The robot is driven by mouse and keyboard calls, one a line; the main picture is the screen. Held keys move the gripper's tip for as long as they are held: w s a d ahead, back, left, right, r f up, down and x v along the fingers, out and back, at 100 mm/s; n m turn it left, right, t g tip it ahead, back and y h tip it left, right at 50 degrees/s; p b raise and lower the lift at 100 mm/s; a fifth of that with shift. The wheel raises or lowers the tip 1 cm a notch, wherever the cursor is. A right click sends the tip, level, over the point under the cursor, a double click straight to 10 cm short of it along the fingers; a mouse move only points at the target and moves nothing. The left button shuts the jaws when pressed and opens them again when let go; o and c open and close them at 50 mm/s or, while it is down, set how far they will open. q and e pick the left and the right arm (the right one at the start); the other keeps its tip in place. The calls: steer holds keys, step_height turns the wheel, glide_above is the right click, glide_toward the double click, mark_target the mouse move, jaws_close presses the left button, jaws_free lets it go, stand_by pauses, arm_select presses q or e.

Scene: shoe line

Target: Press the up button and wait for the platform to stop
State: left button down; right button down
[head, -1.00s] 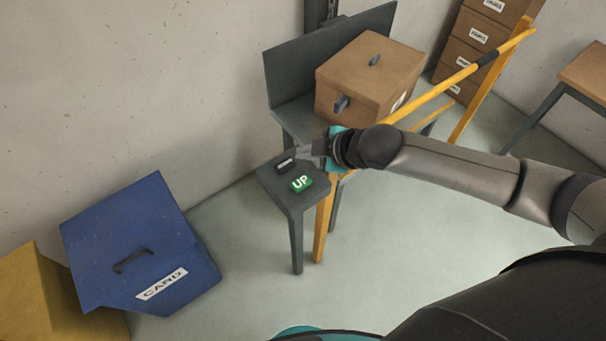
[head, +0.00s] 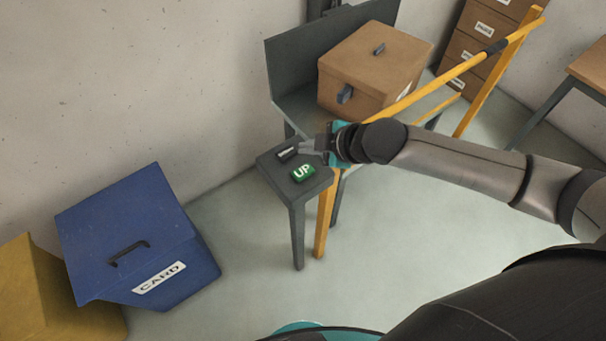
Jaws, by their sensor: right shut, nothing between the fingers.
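The green UP button (head: 303,173) sits on top of a small dark grey stand (head: 296,212). Its face looks dark green and unlit. A small black control (head: 287,154) lies just behind it on the same stand. My right gripper (head: 306,147) is shut and empty. Its tips are over the back of the stand, beside the black control and behind the UP button, apart from the green button. The dark grey platform (head: 297,92) with its back plate holds a brown lidded box (head: 362,75). My left gripper is out of view.
A yellow rail (head: 440,87) runs in front of the platform, close to my right arm. A blue CARD bin (head: 135,240) and a yellow bin (head: 45,295) stand at left. Brown drawers (head: 478,48) and a table (head: 588,75) are at right. Floor before the stand is clear.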

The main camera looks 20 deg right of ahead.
steer(key=b, duration=0.4)
glide_above(307, 173)
step_height(307, 173, down, 5)
steer(key=shift+d+r, duration=0.1)
steer(key=shift+r, duration=0.05)
steer(key=shift+f, duration=0.4)
stand_by(1.3)
steer(key=shift+f, duration=0.4)
